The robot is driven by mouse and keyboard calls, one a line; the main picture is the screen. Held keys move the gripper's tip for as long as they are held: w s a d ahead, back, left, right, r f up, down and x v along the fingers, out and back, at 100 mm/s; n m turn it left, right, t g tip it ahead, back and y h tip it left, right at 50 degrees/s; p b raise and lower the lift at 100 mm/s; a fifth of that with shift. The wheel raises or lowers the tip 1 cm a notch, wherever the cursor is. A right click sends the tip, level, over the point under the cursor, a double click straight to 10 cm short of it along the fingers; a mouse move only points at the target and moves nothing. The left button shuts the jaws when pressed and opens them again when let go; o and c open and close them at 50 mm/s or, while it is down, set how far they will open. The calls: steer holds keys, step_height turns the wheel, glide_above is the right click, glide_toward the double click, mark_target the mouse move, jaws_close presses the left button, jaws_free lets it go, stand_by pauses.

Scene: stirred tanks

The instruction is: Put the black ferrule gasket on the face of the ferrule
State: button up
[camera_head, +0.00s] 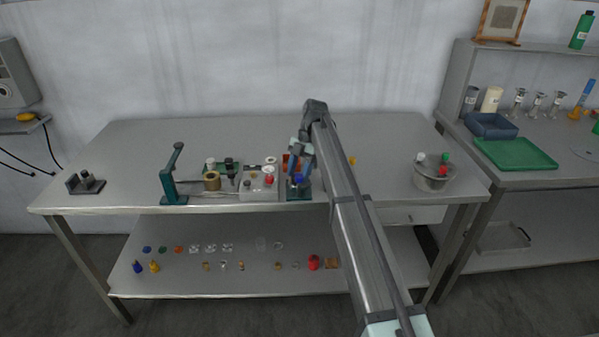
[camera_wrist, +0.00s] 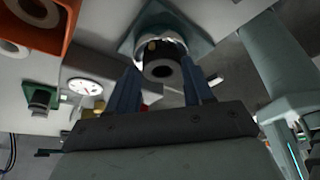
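In the wrist view, the black ferrule gasket (camera_wrist: 147,72) is a dark ring with a paler centre, and it sits between the tips of my gripper (camera_wrist: 161,70). The two blue fingers appear to press on its sides. Just beyond the gasket is a shiny, round metal ferrule (camera_wrist: 153,36) on a teal base (camera_wrist: 197,41). The gasket overlaps the ferrule in this view, so I cannot tell whether they touch. In the head view, my gripper (camera_head: 300,165) is low over the teal base (camera_head: 299,194); the gasket is too small to make out there.
An orange bin (camera_wrist: 62,40) with pale rings is close by.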

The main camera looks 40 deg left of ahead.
steer(key=shift+s+d+f, duration=0.15)
steer(key=shift+d+f, duration=0.35)
steer(key=shift+f, duration=0.2)
steer(key=shift+r, duration=0.1)
steer(key=shift+a+r, duration=0.1)
steer(key=shift+r, duration=0.4)
steer(key=v, duration=0.8)
steer(key=shift+a, duration=0.35)
steer(key=shift+c, duration=0.4)
